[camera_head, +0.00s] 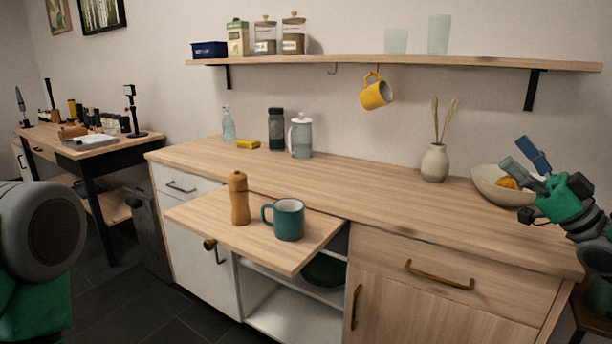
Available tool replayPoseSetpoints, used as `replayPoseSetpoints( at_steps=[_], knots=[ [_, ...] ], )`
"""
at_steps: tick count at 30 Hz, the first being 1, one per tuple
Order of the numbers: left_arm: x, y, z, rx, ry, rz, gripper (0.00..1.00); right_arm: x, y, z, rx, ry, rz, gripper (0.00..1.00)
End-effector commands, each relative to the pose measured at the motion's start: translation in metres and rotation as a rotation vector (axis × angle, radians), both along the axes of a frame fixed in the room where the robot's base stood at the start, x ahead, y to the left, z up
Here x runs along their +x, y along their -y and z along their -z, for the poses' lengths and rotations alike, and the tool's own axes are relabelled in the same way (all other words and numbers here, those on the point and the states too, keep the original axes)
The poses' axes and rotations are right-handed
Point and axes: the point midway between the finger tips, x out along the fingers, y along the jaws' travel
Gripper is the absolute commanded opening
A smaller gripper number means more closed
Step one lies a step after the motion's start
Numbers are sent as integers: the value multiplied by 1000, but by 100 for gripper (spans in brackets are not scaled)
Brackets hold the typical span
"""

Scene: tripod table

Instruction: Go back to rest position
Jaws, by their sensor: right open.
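My right gripper (527,160) is at the right edge, raised near the bowl at the counter's right end. Its two fingers are spread apart with nothing between them. Part of my left arm shows at the far left edge, grey and green; its gripper is not in the picture. A teal mug (289,220) and a wooden pepper mill (238,198) stand upright on a pulled-out wooden board (290,259), away from both arms.
The wooden counter (360,184) holds a vase (434,163), a bowl (489,187), a white press (301,136), a dark bottle (276,130) and a yellow sponge (248,144). A yellow mug (376,93) hangs under the shelf (400,62). The middle counter is clear. A side table (93,151) stands left.

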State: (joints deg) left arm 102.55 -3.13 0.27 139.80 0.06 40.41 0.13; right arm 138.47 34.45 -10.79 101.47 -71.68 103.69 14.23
Motion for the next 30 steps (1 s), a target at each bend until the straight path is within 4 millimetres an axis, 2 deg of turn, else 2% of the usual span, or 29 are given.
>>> replayPoseSetpoints(
  at_steps=[5,8,11,14,16,18,20,21,23,24,26,27,29,30],
  knots=[
    [0,0,-2,0,-1,0,40,18,-23,41,-8,-160,66,86],
    [-1,0,-4,0,-2,0,40,28,-37,72,-20,-273,111,86],
    [-1,0,-5,0,-2,0,40,35,-54,114,-40,-415,160,86],
    [-1,0,-8,0,-2,0,40,33,-73,170,-77,-596,218,86],
    [-1,0,-9,0,-1,0,40,22,-88,219,-117,-753,263,86],
    [-1,0,-11,0,-1,0,40,3,-101,269,-165,-916,306,86],
    [0,0,-12,0,-1,0,40,-20,-110,308,-212,-1050,338,86],
    [-1,0,-13,0,-1,0,40,-38,-115,333,-245,-1139,359,86],
    [-1,0,-14,0,-1,0,40,-68,-122,367,-297,-1271,386,86],
    [-1,0,-15,0,-2,0,40,-91,-126,388,-333,-1356,403,86],
    [-1,0,-16,0,-2,0,40,-128,-130,415,-392,-1484,427,86],
    [-1,0,-17,0,-2,0,40,-154,-132,431,-431,-1566,442,86],
    [-1,0,-18,0,-1,0,40,-194,-134,450,-493,-1685,461,86],
    [0,0,-19,0,-1,0,40,-220,-135,460,-532,-1759,473,86]
  ],
)
